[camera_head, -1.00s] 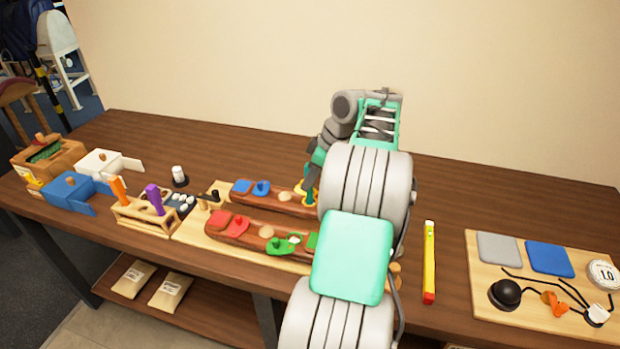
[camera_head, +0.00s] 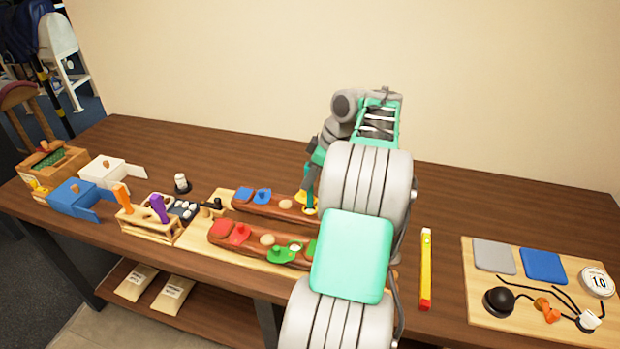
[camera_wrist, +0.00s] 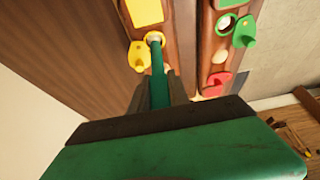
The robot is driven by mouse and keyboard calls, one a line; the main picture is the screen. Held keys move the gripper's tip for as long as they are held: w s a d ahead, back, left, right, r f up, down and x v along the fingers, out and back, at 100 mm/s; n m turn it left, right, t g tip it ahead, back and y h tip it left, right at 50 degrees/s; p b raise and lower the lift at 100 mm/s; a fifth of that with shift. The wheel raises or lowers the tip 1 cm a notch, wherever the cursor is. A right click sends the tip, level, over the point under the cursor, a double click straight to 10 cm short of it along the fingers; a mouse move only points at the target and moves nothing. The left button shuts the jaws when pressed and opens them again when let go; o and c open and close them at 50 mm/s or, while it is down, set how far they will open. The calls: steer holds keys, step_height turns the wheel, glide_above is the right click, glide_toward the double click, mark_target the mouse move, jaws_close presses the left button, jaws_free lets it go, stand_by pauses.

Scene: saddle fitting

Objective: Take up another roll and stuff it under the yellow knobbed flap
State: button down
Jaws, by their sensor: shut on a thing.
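My gripper (camera_wrist: 158,75) points down at the yellow end of the back brown strip (camera_head: 262,206). It is shut on a small pale roll (camera_wrist: 155,37), of which only a bit shows at the fingertips. The roll is at a yellow-rimmed round opening; how deep it sits I cannot tell. The yellow knobbed flap (camera_wrist: 138,57) is swung aside, left of the fingertips in the wrist view. A yellow pad (camera_wrist: 145,12) lies beyond. More pale rolls (camera_head: 184,207) stand in a dark tray left of the strips.
The front strip (camera_head: 252,243) has a red flap (camera_head: 238,234) and a green flap (camera_head: 281,254) beside an opening. A wooden rack (camera_head: 150,228) with orange and purple handles, blue and white boxes stand left. A yellow level (camera_head: 426,268) and a board (camera_head: 478,310) lie right.

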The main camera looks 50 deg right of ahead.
steer(key=shift+r+p, duration=1.95)
steer(key=shift+r, duration=0.4)
